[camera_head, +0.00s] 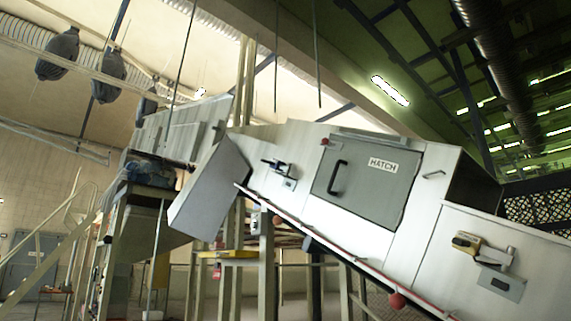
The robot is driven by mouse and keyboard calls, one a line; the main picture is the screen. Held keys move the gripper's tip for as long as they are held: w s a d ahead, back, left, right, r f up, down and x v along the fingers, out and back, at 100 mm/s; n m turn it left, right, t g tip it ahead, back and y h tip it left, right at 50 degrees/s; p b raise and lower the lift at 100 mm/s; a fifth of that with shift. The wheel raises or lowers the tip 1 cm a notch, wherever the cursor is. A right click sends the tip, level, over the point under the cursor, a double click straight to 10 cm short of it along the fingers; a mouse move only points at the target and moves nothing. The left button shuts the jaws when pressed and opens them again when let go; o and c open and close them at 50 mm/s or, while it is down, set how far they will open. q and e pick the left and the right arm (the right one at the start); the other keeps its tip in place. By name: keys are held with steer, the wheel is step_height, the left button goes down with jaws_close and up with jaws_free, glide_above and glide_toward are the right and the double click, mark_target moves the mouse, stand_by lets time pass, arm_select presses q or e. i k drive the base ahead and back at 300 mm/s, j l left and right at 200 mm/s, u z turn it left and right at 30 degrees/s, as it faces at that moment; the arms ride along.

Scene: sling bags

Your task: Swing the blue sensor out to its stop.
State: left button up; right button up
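I cannot clearly make out a blue sensor in the head view. A small dark device on a bracket (280,170) sits on the white machine side, left of the hatch; its colour and exact shape are too small to tell. A yellowish device on a bracket (480,247) is mounted on the white panel at the right. Neither of my grippers is in view.
A grey closed hatch (368,178) with a black handle is on the sloping white machine (425,215). A red-edged rail with red knobs (397,300) runs along its lower edge. Dark bags (58,54) hang upper left. A stair railing (45,250) stands left.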

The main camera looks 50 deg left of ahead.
mark_target(278, 165)
steer(key=i+l, duration=0.55)
steer(key=l, duration=0.2)
steer(key=u, duration=0.4)
steer(key=i+l+u, duration=0.1)
steer(key=u, duration=0.25)
steer(key=l+u, duration=0.15)
steer(key=u, duration=0.25)
